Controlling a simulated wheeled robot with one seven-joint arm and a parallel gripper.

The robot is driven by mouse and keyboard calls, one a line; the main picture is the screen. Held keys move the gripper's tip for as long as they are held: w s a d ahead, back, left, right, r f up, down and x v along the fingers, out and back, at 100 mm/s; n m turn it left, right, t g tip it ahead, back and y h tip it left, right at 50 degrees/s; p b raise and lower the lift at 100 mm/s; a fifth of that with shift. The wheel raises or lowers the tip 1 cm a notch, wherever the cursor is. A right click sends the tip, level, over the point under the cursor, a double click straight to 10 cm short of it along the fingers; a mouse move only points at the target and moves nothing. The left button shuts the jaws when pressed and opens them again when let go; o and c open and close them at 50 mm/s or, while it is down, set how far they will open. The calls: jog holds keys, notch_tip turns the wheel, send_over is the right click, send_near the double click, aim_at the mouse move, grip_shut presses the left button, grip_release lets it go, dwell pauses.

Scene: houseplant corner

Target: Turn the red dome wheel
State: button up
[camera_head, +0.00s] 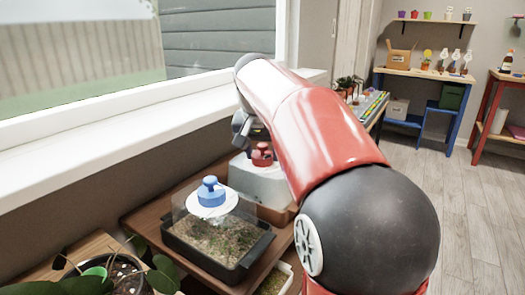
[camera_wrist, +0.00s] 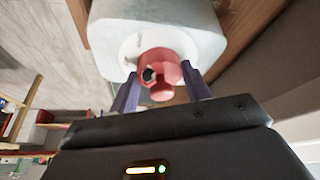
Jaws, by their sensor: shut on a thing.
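The red dome wheel (camera_head: 262,154) sits on top of a whitish translucent dome (camera_head: 258,182) behind the blue-wheeled one. In the wrist view the red wheel (camera_wrist: 160,72) shows close up on the pale dome (camera_wrist: 205,22), with a white disc (camera_wrist: 132,47) under it. My gripper (camera_wrist: 161,88) has one dark finger on each side of the red wheel and is shut on it. In the head view my gripper is mostly hidden behind my red arm.
A clear dome with a blue wheel (camera_head: 211,191) stands in front, on a dark tray (camera_head: 250,255) of soil on the wooden bench (camera_head: 150,221). A leafy plant (camera_head: 120,274) is at the lower left. The window sill (camera_head: 100,150) runs along the left. Floor (camera_head: 470,220) at the right is clear.

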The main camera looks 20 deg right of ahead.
aim_at(260, 170)
dwell(0.4)
jog(key=o, duration=1)
jog(key=v, duration=0.7)
jog(key=shift+s+a+r, duration=0.1)
jog(key=shift+r, duration=0.3)
